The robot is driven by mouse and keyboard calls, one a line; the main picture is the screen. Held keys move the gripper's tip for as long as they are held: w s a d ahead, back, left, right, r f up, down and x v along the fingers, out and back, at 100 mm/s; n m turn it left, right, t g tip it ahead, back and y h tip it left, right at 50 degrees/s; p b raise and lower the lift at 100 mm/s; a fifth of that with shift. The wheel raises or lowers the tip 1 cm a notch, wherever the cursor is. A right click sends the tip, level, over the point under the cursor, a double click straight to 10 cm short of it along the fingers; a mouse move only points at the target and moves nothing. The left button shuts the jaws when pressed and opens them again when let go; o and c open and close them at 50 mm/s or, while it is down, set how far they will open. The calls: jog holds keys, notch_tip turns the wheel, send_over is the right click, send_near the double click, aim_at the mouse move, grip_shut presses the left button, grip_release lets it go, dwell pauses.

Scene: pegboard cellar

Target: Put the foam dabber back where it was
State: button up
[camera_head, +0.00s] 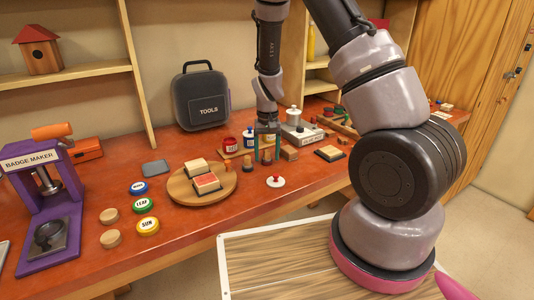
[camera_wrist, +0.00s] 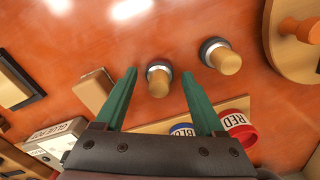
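Two foam dabbers with round wooden handles and dark collars stand upright on the orange-red bench. In the wrist view one dabber (camera_wrist: 158,80) appears between my fingertips, and the other dabber (camera_wrist: 223,58) stands to its right, outside the fingers. My gripper (camera_wrist: 159,74) is open, with two green fingers spread and no visible contact with a dabber. In the head view my gripper (camera_head: 267,150) points down over the bench, and a dabber (camera_head: 248,162) shows just left of it. A red jar (camera_wrist: 240,128) and a blue jar (camera_wrist: 183,130) sit on a thin wooden tray (camera_wrist: 158,127) near the fingers.
A round wooden board (camera_head: 180,191) with stamp blocks lies to the left. A white disc with a red knob (camera_head: 275,181) lies in front. A wooden block (camera_wrist: 94,91) and a white box (camera_wrist: 55,140) are close by. The toolbox (camera_head: 202,97) stands behind.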

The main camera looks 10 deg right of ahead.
jog(key=shift+r, duration=0.15)
notch_tip(320, 180, up, 12)
notch_tip(320, 180, up, 16)
jog(key=m+t+y, duration=0.1)
jog(key=t+y, duration=0.1)
jog(key=t, duration=0.1)
send_over(268, 151)
jog(key=s+d, duration=0.3)
jog(key=s, duration=0.5)
jog(key=s+d+r+t, duration=0.1)
jog(key=s+r+t, duration=0.1)
jog(key=s+r, duration=0.2)
jog(key=s+d+r+m+t, duration=0.1)
jog(key=s+r, duration=0.4)
jog(key=s, duration=0.5)
jog(key=shift+s+d+t, duration=0.15)
jog(key=shift+d+t, duration=0.05)
jog(key=shift+t, duration=0.4)
jog(key=shift+r, duration=0.1)
